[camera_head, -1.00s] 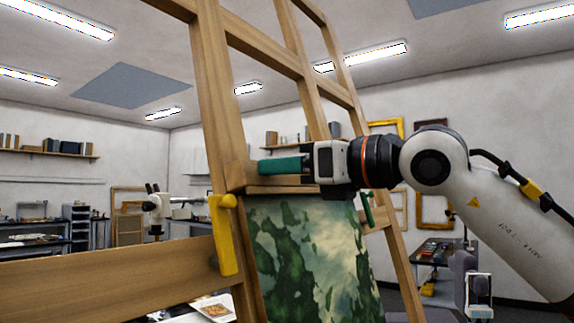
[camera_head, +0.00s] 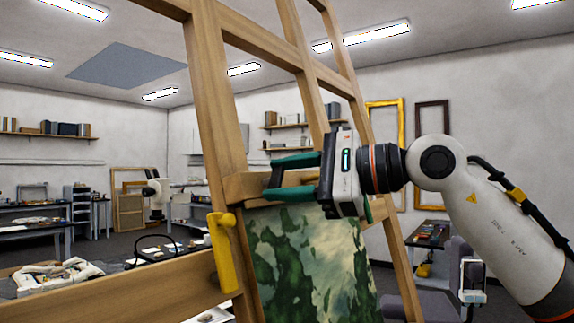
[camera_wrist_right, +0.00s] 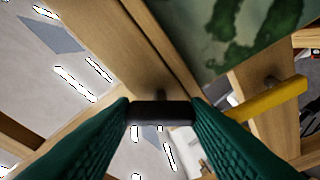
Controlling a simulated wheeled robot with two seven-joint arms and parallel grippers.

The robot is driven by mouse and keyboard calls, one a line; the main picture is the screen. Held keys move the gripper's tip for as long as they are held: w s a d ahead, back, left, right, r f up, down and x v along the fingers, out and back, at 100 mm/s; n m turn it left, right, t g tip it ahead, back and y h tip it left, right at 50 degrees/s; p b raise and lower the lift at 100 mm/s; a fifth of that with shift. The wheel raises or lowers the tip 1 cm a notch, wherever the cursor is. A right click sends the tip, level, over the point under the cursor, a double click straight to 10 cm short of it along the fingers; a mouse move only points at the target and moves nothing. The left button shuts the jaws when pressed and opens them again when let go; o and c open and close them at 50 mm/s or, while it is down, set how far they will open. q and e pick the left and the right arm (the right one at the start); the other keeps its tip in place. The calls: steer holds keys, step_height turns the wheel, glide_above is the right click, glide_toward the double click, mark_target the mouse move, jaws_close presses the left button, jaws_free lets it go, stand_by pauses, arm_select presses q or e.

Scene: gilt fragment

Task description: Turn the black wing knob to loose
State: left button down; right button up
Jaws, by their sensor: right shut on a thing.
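The black wing knob (camera_wrist_right: 162,113) shows in the right wrist view as a dark bar between the fingertips, in front of the wooden easel (camera_head: 215,110). My right gripper (camera_head: 272,177) comes in from the right and reaches to the easel's wooden crosspiece above the painting. Its two green fingers sit one above the other in the head view. In the right wrist view the gripper (camera_wrist_right: 162,113) is shut on the knob, one finger on each side. My left gripper is not in view.
A yellow handle (camera_head: 222,255) is on the easel's left upright, below my gripper; it also shows in the right wrist view (camera_wrist_right: 265,102). A green and white painting (camera_head: 310,262) stands under the crosspiece. Benches and shelves stand well behind.

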steer(key=n+p, duration=0.1)
steer(key=n, duration=0.1)
steer(key=n+g+p, duration=0.1)
steer(key=n, duration=0.1)
steer(key=n+h+p, duration=0.1)
steer(key=n, duration=0.1)
steer(key=shift+r+n+g+p, duration=0.25)
steer(key=shift+n+g+p, duration=0.05)
steer(key=shift+n, duration=0.1)
steer(key=n+h+p, duration=0.1)
steer(key=n, duration=0.2)
steer(key=n+p, duration=0.1)
steer(key=n, duration=0.2)
steer(key=shift+h+p, duration=0.35)
steer(key=shift+h, duration=0.05)
steer(key=n+h+p, duration=0.1)
steer(key=n, duration=0.1)
steer(key=n+h, duration=0.1)
steer(key=n, duration=0.2)
steer(key=shift+a+n+p, duration=0.1)
steer(key=shift+n+p, duration=0.2)
steer(key=shift+p, duration=0.05)
steer(key=n+t, duration=0.1)
steer(key=n, duration=0.1)
steer(key=n+h, duration=0.1)
steer(key=n, duration=0.1)
steer(key=shift+s+n+t+p, duration=0.1)
steer(key=shift+n+t+p, duration=0.2)
steer(key=shift+t+p, duration=0.1)
steer(key=o, duration=1)
